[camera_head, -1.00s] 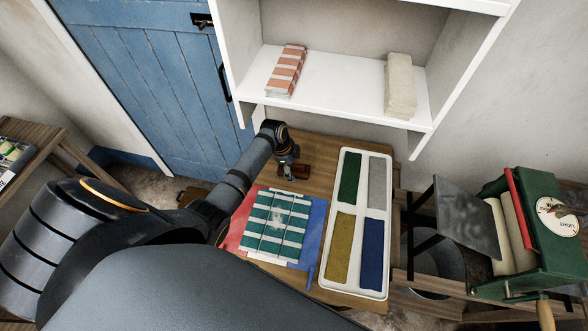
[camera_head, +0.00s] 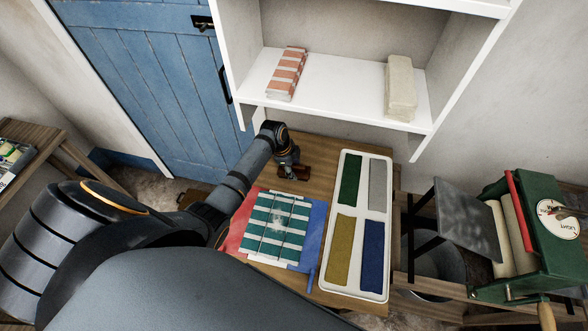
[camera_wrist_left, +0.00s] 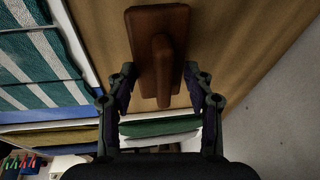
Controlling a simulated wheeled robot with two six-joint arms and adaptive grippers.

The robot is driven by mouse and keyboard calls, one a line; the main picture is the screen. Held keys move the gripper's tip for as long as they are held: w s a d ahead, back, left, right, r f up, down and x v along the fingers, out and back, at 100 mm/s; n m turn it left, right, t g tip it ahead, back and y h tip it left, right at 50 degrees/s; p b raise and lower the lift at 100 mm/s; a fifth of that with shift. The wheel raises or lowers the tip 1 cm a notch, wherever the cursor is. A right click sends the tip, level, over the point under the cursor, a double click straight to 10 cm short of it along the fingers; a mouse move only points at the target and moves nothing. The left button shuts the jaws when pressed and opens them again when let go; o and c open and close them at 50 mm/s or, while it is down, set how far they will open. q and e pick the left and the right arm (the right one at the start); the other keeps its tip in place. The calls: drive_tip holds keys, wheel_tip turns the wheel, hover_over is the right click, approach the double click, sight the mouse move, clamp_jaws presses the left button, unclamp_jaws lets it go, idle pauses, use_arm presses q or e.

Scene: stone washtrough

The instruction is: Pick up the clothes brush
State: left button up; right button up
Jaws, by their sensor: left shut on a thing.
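The clothes brush (camera_head: 299,173) is a dark reddish-brown wooden block at the back of the wooden table, near the blue door. In the left wrist view the brush (camera_wrist_left: 147,25) shows from above, with a raised grip along its middle. My left gripper (camera_head: 289,165) reaches down onto the brush. My right gripper is not in view.
A green-and-white striped cloth (camera_head: 274,226) lies on a red and blue sheet. A white shelf (camera_head: 340,86) with folded cloths overhangs the back. A green wringer (camera_head: 530,235) stands at the right.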

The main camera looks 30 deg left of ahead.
use_arm(q)
wheel_tip(320, 180, up, 3)
drive_tip(key=shift+f, duration=0.1)
drive_tip(key=s+r+b, duration=0.2)
drive_tip(key=s+r, duration=0.7)
drive_tip(key=s, duration=0.5)
drive_tip(key=shift+r, duration=0.35)
